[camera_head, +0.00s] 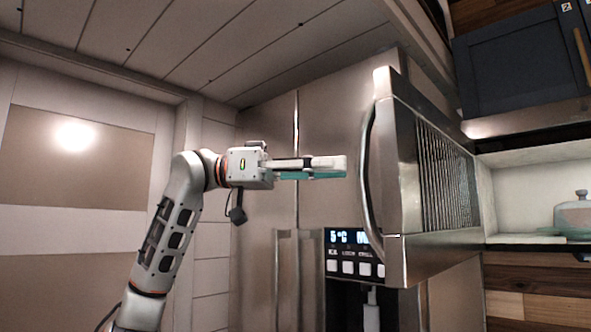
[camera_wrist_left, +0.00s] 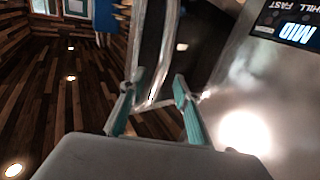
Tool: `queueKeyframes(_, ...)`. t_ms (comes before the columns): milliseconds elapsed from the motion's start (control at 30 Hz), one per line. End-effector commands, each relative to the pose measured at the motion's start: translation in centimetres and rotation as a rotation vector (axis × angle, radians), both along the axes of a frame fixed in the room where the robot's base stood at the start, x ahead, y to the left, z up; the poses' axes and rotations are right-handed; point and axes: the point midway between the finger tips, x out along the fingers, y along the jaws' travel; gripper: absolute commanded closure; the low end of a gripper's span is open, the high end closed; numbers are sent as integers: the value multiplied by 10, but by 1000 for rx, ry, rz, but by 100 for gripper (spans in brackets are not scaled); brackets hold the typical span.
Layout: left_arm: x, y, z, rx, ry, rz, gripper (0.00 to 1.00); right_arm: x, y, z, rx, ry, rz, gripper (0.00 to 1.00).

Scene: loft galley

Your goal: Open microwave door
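The steel microwave (camera_head: 400,170) stands at the right of the head view, seen from its side. Its long curved handle (camera_head: 366,190) runs upright along the door's left face. I see no gap at the door, which looks closed. My left gripper (camera_head: 345,167) points right at the handle's middle, just short of it in the head view. In the left wrist view its two teal fingers (camera_wrist_left: 158,78) are spread apart, with the curved handle (camera_wrist_left: 168,50) just beyond and between their tips. Nothing is gripped. My right gripper is not in view.
A steel fridge (camera_head: 260,140) with a lit display and buttons (camera_head: 352,252) stands behind my left arm. A dark blue cabinet (camera_head: 515,65) hangs at the upper right.

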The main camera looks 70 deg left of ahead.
Motion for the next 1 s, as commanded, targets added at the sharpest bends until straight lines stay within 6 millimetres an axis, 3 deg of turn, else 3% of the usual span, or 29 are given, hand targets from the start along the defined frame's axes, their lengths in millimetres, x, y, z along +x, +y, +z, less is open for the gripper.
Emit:
queueKeyframes(200,-36,22,1,-2,-2,2,68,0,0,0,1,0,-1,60)
queueKeyframes(400,-51,31,1,-1,-3,-1,68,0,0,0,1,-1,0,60)
queueKeyframes(1000,-53,32,0,-1,-1,-1,68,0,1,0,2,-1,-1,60)
